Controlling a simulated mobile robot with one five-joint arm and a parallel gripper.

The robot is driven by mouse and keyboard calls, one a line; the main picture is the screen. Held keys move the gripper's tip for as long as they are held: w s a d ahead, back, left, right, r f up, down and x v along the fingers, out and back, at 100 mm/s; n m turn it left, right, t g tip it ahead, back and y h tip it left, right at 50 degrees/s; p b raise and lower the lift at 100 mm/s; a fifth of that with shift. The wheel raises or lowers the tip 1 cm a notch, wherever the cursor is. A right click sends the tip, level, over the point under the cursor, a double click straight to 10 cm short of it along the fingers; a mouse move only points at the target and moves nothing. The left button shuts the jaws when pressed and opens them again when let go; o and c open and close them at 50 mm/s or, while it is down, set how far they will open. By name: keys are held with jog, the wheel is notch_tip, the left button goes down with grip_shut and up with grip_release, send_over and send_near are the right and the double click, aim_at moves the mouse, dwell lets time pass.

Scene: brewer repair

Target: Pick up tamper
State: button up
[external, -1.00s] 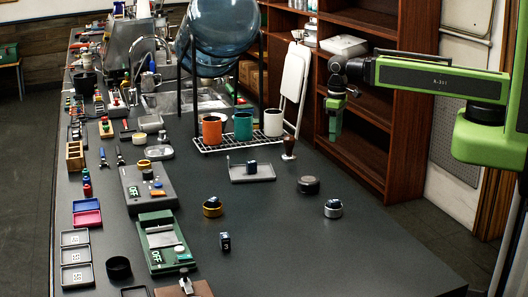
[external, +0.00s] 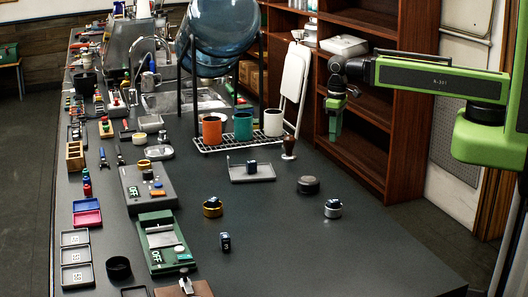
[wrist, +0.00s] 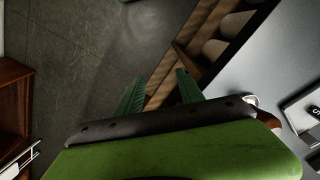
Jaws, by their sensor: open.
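A small upright piece with a brown wooden handle (external: 289,146), which looks like a tamper, stands on the dark counter near its right edge, by the wire rack. A brown and silver piece at the counter edge in the wrist view (wrist: 268,119) appears to be the same one, partly hidden by my gripper. Another small dark and silver piece (external: 185,281) stands on a brown mat at the front; I cannot tell what it is. My gripper (external: 335,136) hangs in the air to the right of the wooden-handled piece, apart from it. Its green fingers (wrist: 160,84) are open and empty.
A wire rack (external: 242,140) with several cups and a tall blue vessel (external: 222,35) stand left of the wooden-handled piece. A folded white board (external: 295,78) rises behind it. A brown shelf (external: 365,150) lies beyond the counter. The counter's right front is largely clear.

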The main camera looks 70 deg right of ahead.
dwell(0.4)
jog(key=o, duration=0.4)
